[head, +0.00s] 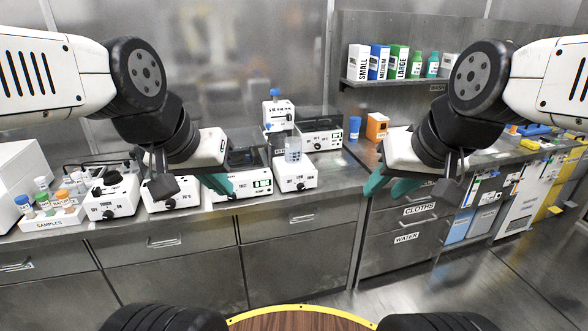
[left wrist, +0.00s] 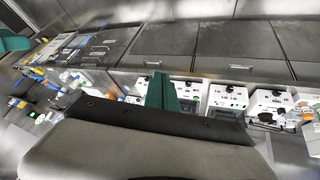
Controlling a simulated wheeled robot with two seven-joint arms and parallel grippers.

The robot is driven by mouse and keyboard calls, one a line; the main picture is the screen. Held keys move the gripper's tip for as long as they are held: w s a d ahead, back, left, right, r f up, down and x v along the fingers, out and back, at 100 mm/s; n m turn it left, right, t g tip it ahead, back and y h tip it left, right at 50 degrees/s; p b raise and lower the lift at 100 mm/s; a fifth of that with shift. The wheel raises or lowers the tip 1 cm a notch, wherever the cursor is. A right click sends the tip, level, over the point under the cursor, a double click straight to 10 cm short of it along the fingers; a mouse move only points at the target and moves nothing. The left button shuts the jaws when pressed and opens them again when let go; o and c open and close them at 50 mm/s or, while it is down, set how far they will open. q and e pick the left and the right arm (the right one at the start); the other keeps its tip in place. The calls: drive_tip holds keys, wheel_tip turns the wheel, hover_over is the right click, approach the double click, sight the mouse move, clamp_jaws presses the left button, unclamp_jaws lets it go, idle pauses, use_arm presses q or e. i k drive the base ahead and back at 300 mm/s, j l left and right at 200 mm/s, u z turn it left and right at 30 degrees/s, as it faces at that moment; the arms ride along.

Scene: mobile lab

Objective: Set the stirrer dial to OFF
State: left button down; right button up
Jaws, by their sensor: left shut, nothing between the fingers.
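The stirrer seems to be the white box (head: 296,181) on the counter with a clear beaker (head: 293,150) on top. Its front carries a small dark dial (head: 299,186) with a LOW label; the exact pointer direction is too small to tell. My left gripper (head: 220,186) is shut and empty, in front of the balance, left of the stirrer and apart from it. Its teal fingers also show in the left wrist view (left wrist: 161,92). My right gripper (head: 390,187) looks open and empty, right of the stirrer, over the counter's front edge.
A balance (head: 256,184), a white box with a 70°C marking (head: 171,197) and an OFF/TOUCH/ON box (head: 110,198) stand left of the stirrer. A pump-like device (head: 278,115) and another white box (head: 322,138) stand behind it. A samples rack (head: 52,218) is far left.

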sight(300, 186)
drive_tip(key=l+z, duration=0.15)
drive_tip(key=l, duration=0.25)
drive_tip(key=i+l+z, duration=0.15)
drive_tip(key=l, duration=0.25)
drive_tip(key=i+l+z, duration=0.15)
drive_tip(key=l, duration=0.25)
